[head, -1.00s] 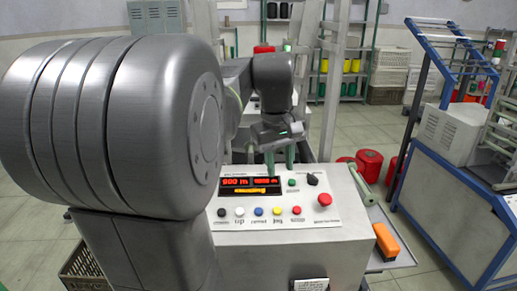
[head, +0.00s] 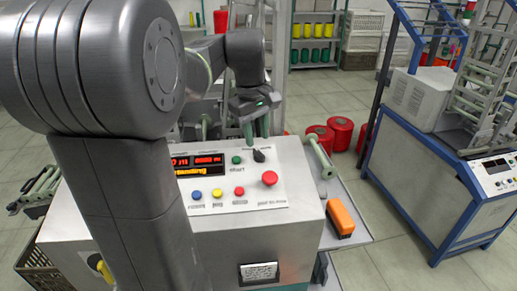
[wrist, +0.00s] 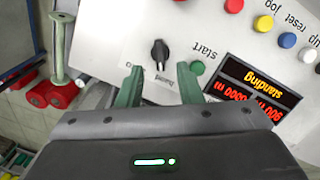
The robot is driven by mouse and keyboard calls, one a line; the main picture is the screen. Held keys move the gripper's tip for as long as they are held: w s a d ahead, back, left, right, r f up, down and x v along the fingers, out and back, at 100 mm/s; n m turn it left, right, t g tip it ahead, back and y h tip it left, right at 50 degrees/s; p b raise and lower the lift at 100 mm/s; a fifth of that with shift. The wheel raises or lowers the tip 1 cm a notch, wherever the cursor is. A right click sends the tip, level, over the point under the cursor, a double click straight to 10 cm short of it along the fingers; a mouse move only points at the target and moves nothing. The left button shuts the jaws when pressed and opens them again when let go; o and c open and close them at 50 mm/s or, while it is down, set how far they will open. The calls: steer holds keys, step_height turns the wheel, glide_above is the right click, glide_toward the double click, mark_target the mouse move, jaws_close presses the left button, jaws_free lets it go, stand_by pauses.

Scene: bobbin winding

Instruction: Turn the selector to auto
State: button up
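The selector is a black rotary knob (head: 259,156) at the upper right of the control panel. My gripper (head: 256,132) is over the back edge of the panel. In the wrist view my gripper's green fingers (wrist: 160,78) are spread apart with nothing between them, clear of the knob.
A green start button (wrist: 197,67) sits beside the selector. A red mushroom button (head: 270,178) and coloured buttons are in front. An orange block (head: 341,218) lies on the side shelf. Red spools (head: 340,130) stand on the floor behind.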

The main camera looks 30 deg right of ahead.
mark_target(259, 152)
steer(key=shift+d+f, duration=0.15)
steer(key=shift+f, duration=1.1)
steer(key=shift+d+f, duration=0.15)
steer(key=shift+f, duration=1.1)
jaws_close()
